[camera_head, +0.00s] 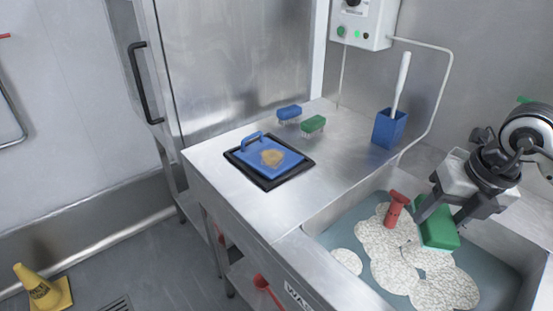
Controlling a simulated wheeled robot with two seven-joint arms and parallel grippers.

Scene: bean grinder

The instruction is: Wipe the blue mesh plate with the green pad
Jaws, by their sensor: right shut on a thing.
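The blue plate (258,165) lies flat on a black tray (268,183) on the steel counter, with a handle at its far left edge. A tan-brown patch marks its middle; I cannot make out the mesh at this size. My right gripper (440,217) is at the right, shut on the green pad (438,232). It holds the pad over the foamy sink, well apart from the plate; I cannot tell whether the pad touches the foam. My left gripper is not in view.
The sink (318,220) holds grey-blue water, white foam (392,268) and a red object (396,208). A blue brush (289,113), a green brush (313,124) and a blue holder (389,130) with a white handle stand behind. The counter between plate and sink is clear.

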